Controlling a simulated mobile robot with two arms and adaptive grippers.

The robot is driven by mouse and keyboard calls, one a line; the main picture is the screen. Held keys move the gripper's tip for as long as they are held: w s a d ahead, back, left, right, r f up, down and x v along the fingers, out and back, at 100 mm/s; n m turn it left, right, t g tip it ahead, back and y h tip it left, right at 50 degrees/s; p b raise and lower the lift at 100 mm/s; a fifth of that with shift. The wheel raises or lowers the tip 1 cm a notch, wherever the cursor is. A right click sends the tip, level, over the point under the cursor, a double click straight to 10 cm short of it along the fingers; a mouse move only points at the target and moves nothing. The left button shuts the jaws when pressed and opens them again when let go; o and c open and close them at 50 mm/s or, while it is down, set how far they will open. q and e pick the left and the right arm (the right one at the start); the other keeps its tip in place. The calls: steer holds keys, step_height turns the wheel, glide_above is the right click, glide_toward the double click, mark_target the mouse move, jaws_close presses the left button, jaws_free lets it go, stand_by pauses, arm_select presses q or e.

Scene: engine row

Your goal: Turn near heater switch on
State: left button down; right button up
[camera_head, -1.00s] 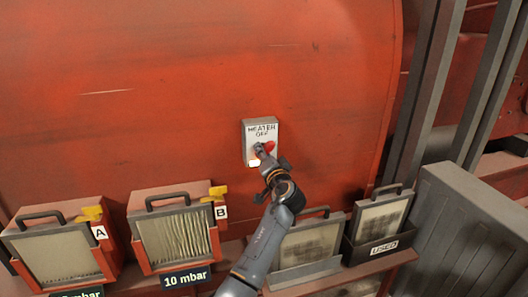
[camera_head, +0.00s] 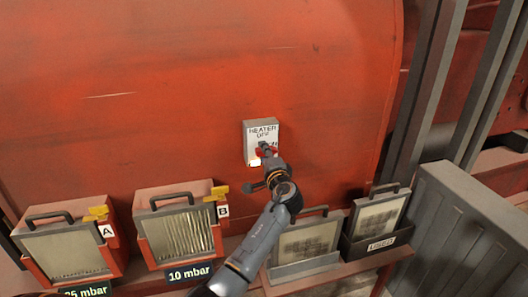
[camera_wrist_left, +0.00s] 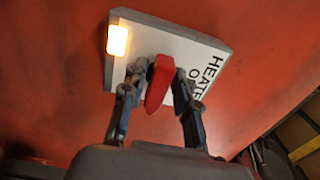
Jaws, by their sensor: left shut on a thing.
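The heater switch box (camera_head: 262,131) is a small white-faced panel on the red wall, marked HEATER with a second line only partly readable. It also shows in the left wrist view (camera_wrist_left: 215,52). Its red knob (camera_wrist_left: 160,85) sits between the fingers of my left gripper (camera_wrist_left: 160,75), which is shut on it. The small lamp (camera_wrist_left: 117,40) on the panel glows warm yellow. In the head view my left gripper (camera_head: 267,151) covers much of the knob and the lower panel. My right gripper is not in view.
Below stand filter units A (camera_head: 66,250) and B (camera_head: 180,238) with handles and yellow clips. More filters (camera_head: 305,240) and a dark labelled holder (camera_head: 378,243) stand to the right, beside a grey cabinet (camera_head: 465,235). Grey posts (camera_head: 428,85) rise behind. The wall around the switch is clear.

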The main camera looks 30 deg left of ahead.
arm_select(q)
steer(key=shift+r, duration=0.2)
steer(key=c, duration=1.4)
jaws_free()
steer(key=shift+o, duration=0.9)
steer(key=shift+w+a+f, duration=0.1)
steer(key=shift+f, duration=0.05)
steer(key=v, duration=1.2)
